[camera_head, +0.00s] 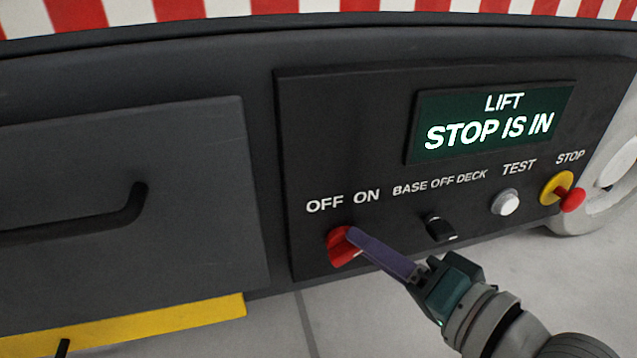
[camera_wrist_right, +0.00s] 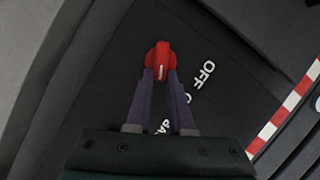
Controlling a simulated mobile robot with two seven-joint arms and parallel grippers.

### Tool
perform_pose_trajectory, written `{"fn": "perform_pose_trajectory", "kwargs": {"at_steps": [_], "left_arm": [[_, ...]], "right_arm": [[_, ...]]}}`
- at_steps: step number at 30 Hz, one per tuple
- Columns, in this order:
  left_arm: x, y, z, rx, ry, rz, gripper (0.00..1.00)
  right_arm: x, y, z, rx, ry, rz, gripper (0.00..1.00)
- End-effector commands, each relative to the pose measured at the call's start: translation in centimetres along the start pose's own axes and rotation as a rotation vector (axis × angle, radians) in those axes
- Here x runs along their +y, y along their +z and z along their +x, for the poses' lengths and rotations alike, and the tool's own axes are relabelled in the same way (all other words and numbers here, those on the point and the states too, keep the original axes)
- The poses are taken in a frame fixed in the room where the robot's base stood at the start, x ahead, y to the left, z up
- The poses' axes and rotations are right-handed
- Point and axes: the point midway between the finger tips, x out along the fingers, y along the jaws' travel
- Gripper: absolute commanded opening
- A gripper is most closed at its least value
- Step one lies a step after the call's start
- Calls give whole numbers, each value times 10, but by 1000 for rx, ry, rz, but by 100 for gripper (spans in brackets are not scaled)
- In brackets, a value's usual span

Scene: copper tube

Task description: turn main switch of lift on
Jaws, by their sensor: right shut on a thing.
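The red main switch (camera_head: 341,248) is a rotary knob on the black lift panel, just under the printed words OFF and ON. My right gripper (camera_head: 353,237) reaches in from the lower right, its purple fingers at the knob. In the right wrist view the two fingers (camera_wrist_right: 161,82) are shut on the red knob (camera_wrist_right: 161,58), one on each side of its grip. A short white mark shows on the grip. I cannot tell for certain which word it points to. The lit green display (camera_head: 490,122) reads LIFT, STOP IS IN. My left gripper is not in view.
Right of the switch are a black BASE OFF DECK selector (camera_head: 440,228), a white TEST button (camera_head: 506,203) and a red STOP knob (camera_head: 573,199) on a yellow base. A drawer (camera_head: 190,180) with a dark handle is at left. Pale floor lies below.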

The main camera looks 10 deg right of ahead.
Motion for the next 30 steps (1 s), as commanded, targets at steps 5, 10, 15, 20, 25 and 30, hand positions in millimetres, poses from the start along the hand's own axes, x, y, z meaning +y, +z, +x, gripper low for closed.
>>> {"fn": "perform_pose_trajectory", "kwargs": {"at_steps": [5,10,15,20,25,30], "left_arm": [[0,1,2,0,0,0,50],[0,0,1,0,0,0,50],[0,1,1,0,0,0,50],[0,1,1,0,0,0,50],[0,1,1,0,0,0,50],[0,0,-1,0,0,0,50]], "right_arm": [[0,0,0,0,-4,12,0],[0,0,0,0,-4,13,0],[0,0,0,0,-4,12,26],[0,0,0,0,-4,11,44],[0,0,0,0,-4,11,50],[0,0,-2,0,-3,10,50]]}}
